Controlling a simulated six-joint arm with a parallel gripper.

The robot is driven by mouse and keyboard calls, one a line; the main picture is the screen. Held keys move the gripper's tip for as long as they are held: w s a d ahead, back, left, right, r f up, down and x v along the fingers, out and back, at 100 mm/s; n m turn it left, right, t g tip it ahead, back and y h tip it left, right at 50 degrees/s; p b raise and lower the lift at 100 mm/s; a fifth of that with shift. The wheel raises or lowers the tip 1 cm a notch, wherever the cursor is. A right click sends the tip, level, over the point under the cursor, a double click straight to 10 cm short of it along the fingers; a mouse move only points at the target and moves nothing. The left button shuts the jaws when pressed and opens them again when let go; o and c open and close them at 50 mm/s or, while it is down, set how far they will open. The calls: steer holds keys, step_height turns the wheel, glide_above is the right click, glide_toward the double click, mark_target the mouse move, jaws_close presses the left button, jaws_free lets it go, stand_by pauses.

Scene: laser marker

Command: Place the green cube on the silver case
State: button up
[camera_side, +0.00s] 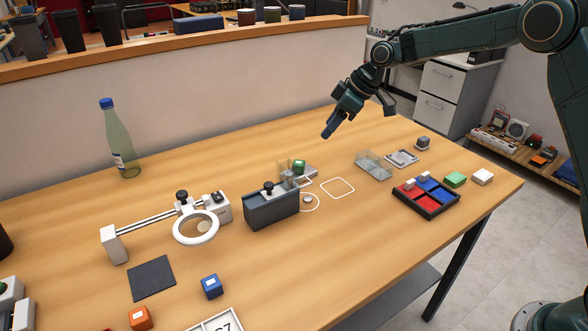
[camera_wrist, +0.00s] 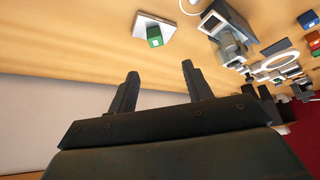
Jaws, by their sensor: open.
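The green cube (camera_side: 299,166) sits on a flat silver-grey slab (camera_side: 311,173), apparently the silver case, behind the dark grey box. In the wrist view the cube (camera_wrist: 154,37) is near one edge of the pale slab (camera_wrist: 146,22), with most of the slab's top bare. My gripper (camera_side: 328,130) is above the table, higher than the cube and to its right in the side view. In the wrist view its two fingers (camera_wrist: 160,68) are spread apart with nothing between them. The cube's lower part is partly hidden in the side view.
A dark grey box with a black knob (camera_side: 271,206) stands in front of the slab. A clear box (camera_side: 373,166) and a tray of red and blue compartments (camera_side: 426,197) are to the right. A ring magnifier (camera_side: 196,227) and a bottle (camera_side: 118,143) stand left.

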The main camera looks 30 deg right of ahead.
steer(key=s+r+m+h, duration=0.1)
steer(key=s+r+m, duration=0.1)
steer(key=s+r, duration=0.65)
steer(key=s+r+m+h, duration=0.15)
steer(key=s+r, duration=0.35)
steer(key=s, duration=0.7)
steer(key=s+d+f+m, duration=0.1)
steer(key=s+f+m, duration=0.1)
steer(key=s, duration=0.8)
steer(key=s+d+f+m+t+h, duration=0.1)
steer(key=s+f+m, duration=0.1)
steer(key=s, duration=0.9)
steer(key=shift+s+d+m, duration=0.25)
steer(key=shift+s+m, duration=0.05)
steer(key=shift+m, duration=0.15)
steer(key=shift+h, duration=0.25)
